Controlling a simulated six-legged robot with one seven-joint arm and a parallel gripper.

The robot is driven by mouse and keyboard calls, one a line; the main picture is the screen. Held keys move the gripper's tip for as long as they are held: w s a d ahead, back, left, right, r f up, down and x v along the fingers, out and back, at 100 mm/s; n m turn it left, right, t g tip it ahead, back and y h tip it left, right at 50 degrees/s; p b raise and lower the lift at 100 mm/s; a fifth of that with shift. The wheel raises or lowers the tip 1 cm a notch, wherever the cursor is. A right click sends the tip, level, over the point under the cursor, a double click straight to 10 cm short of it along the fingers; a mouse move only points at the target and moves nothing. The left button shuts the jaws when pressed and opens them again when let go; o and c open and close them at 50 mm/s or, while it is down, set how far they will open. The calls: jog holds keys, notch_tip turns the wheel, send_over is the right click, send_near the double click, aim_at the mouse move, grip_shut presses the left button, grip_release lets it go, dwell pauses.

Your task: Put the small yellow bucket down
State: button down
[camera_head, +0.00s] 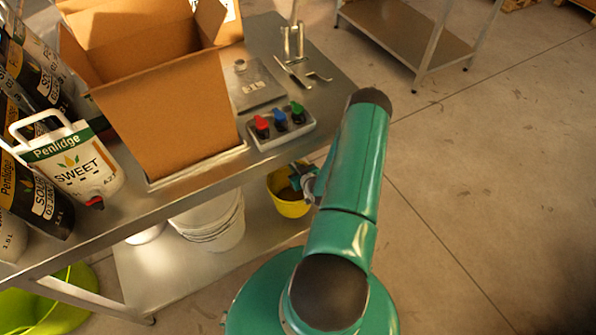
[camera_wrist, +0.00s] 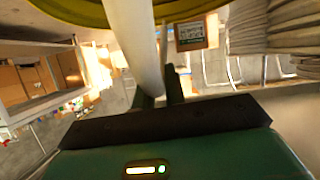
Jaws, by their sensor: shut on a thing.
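The small yellow bucket (camera_head: 291,208) is below the right part of the metal table's top, near the right end of the lower shelf. Something dark shows inside it. My gripper (camera_head: 304,178) is at the bucket's upper right side, shut on it. In the wrist view, the bucket's yellow underside or rim (camera_wrist: 75,12) fills the top edge, and a pale rod-like part runs down to my gripper fingers (camera_wrist: 161,98). I cannot tell whether the bucket touches the lower shelf (camera_head: 185,278) or hangs above it.
White stacked buckets (camera_head: 213,222) stand on the shelf left of the yellow one. The table top (camera_head: 340,88) carries an open cardboard box (camera_head: 165,110), a tray with red, blue and green items (camera_head: 281,127), and bottles. A green tub (camera_head: 45,308) is lower left. Floor at right is clear.

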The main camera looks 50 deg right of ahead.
jog(key=w+d+f, duration=0.1)
jog(key=d+f, duration=0.3)
jog(key=f, duration=0.4)
jog(key=shift+w+d+f, duration=0.3)
jog(key=shift+w+f, duration=0.05)
jog(key=shift+f, duration=0.05)
jog(key=c, duration=1.5)
grip_release()
jog(key=shift+o, duration=0.2)
jog(key=v, duration=1.2)
